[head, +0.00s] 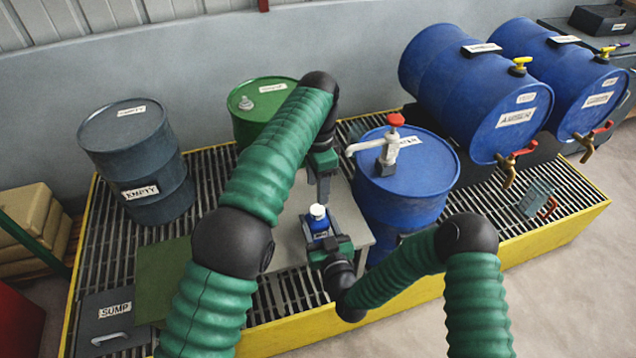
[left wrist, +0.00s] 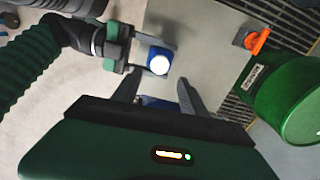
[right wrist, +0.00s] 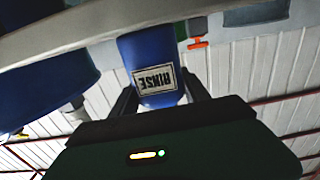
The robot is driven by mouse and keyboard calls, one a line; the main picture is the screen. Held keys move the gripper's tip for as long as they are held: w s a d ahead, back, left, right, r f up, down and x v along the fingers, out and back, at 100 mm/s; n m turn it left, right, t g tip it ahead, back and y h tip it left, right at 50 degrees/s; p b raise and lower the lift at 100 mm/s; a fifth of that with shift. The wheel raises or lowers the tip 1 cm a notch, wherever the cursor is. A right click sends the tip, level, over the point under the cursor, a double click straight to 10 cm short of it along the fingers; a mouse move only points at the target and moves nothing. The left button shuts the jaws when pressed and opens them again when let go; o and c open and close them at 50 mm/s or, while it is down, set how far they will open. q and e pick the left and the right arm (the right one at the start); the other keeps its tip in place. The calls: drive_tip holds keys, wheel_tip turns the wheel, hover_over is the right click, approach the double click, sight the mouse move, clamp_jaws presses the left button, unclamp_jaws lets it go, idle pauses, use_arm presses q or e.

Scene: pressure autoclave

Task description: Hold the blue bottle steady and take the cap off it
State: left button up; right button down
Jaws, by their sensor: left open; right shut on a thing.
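The blue bottle (head: 320,226) stands upright with its white cap (head: 318,211) on top, at the grey table. My right gripper (head: 324,238) is shut around the bottle's body from the front. In the right wrist view the bottle (right wrist: 146,48) shows upside down, with a RINSE label, between the fingers. My left gripper (head: 322,192) is open and empty above and behind the bottle, fingers pointing down. In the left wrist view the white cap (left wrist: 160,65) lies just beyond the fingertips, apart from them.
A blue drum (head: 410,205) with a red-topped hand pump (head: 392,148) stands close on the right. A green drum (head: 243,128) stands behind my left arm. The grey table (left wrist: 205,40) has bare room around the bottle. An orange-handled item (left wrist: 257,42) is near its edge.

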sight(318, 209)
use_arm(q)
drive_tip(key=m, duration=1.4)
drive_tip(key=shift+r+m, duration=0.1)
drive_tip(key=shift+m, duration=0.2)
drive_tip(key=m, duration=0.3)
drive_tip(key=shift+d+m, duration=0.1)
drive_tip(key=shift+m, duration=0.3)
wheel_tip(318, 209, down, 8)
drive_tip(key=shift+c, duration=0.4)
clamp_jaws()
